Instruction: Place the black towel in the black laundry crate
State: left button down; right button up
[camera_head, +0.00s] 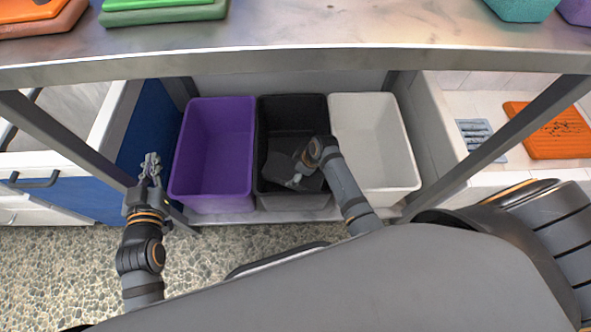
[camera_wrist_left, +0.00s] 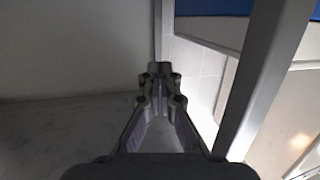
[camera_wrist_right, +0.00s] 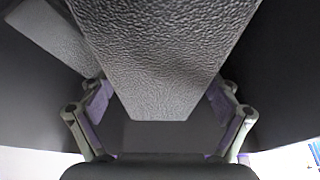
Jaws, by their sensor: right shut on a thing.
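The black laundry crate (camera_head: 292,203) stands on the low shelf between a purple and a white crate. My right gripper (camera_head: 298,180) reaches down inside it, shut on the black towel (camera_head: 282,166). The towel is folded, dark and finely textured, and sits within the crate's walls; whether it touches the floor of the crate I cannot tell. In the right wrist view the towel (camera_wrist_right: 160,60) fills the space between the fingers. My left gripper (camera_head: 150,168) is shut and empty, left of the purple crate; its fingertips meet in the left wrist view (camera_wrist_left: 160,80).
The purple crate (camera_head: 214,205) and white crate (camera_head: 378,197) are close on either side. The metal table (camera_head: 300,40) overhangs above, with folded green and orange towels on it. Table legs (camera_head: 65,140) slant at both sides.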

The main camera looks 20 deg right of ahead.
jog(key=o, duration=0.9)
pick_arm(q)
jog(key=shift+r, duration=0.2)
pick_arm(e)
jog(key=shift+o, duration=0.7)
pick_arm(q)
jog(key=shift+w, duration=0.1)
pick_arm(e)
jog(key=shift+r, duration=0.1)
jog(key=shift+r, duration=0.3)
jog(key=p+v, duration=0.1)
jog(key=v, duration=0.1)
jog(key=shift+r, duration=0.35)
jog(key=p+v, duration=0.2)
jog(key=v, duration=0.1)
jog(key=shift+d+r, duration=0.15)
jog(key=shift+r, duration=0.15)
pick_arm(q)
jog(key=s+f+g+p, duration=0.2)
jog(key=s+f+g, duration=1)
jog(key=s+f, duration=0.3)
jog(key=shift+s+d+f+g+p, duration=0.25)
jog(key=shift+s+g+p, duration=0.15)
jog(key=shift+s, duration=0.45)
pick_arm(e)
jog(key=v, duration=0.6)
jog(key=shift+s, duration=0.15)
